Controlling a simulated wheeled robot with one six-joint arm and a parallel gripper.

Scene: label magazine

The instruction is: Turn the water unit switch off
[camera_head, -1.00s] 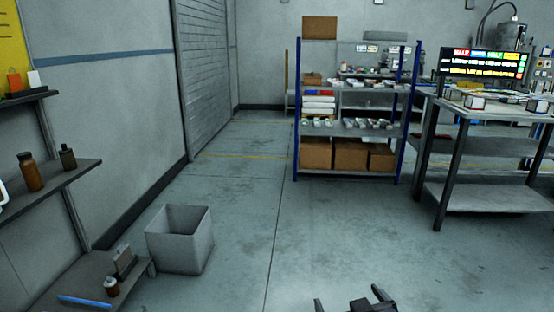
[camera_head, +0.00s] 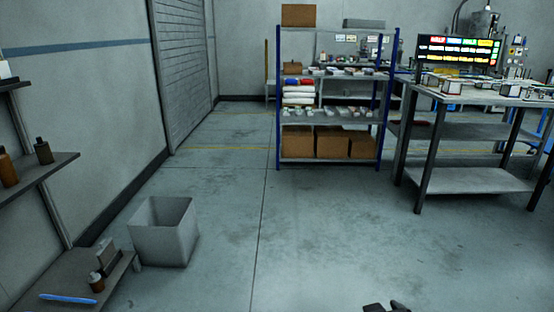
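I cannot make out a switch that is clearly the water unit's. At the far back right, a grey metal cylinder with hoses (camera_head: 484,24) stands behind the lit screen. Beside it, a light panel with small coloured marks (camera_head: 516,54) shows, too small to read. My gripper (camera_head: 387,307) shows only as a dark tip at the bottom edge, over the floor and far from that equipment. Most of it is cut off, so its opening is hidden.
A blue-framed shelf (camera_head: 379,110) with boxes stands mid-back. A grey workbench (camera_head: 470,181) with a lit screen (camera_head: 459,50) is at right. An open bin (camera_head: 165,245) and wall shelves (camera_head: 48,172) are at left. The middle floor is clear.

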